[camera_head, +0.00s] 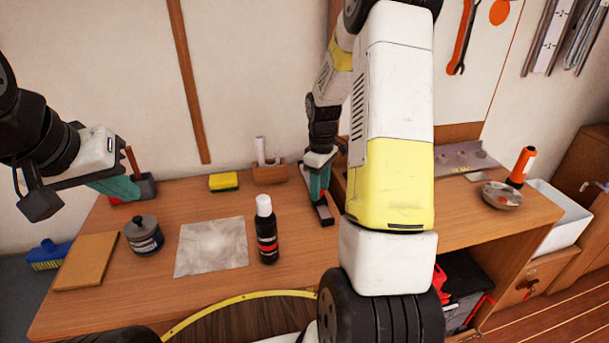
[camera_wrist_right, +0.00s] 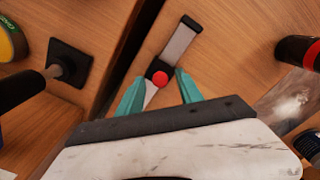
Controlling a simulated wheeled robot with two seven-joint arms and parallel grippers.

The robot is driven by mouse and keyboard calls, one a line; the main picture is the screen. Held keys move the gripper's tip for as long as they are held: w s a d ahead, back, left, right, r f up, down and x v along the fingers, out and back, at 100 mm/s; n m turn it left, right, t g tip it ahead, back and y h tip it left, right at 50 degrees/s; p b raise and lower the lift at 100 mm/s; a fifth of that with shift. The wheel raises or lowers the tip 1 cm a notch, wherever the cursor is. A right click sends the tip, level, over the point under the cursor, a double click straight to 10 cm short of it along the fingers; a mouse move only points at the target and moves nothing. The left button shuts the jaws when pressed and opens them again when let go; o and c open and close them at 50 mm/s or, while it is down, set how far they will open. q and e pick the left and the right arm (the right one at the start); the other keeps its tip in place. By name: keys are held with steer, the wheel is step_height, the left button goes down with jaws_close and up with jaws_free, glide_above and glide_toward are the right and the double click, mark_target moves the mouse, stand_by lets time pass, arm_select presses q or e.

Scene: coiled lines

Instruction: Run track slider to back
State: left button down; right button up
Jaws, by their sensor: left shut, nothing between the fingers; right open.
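The track (camera_wrist_right: 178,48) is a short grey rail on the wooden bench top with a black end piece. A red knob on a black slider (camera_wrist_right: 159,78) sits partway along it, in the right wrist view. My right gripper (camera_wrist_right: 160,76) is open with its two teal fingers on either side of the red knob; I cannot tell whether they touch it. My left gripper (camera_head: 128,190) is shut and empty above the bench's left end.
A black bottle with white cap (camera_head: 266,230) stands left of the track. My right arm hides part of the middle.

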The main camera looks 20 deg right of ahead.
jaws_close()
stand_by(1.3)
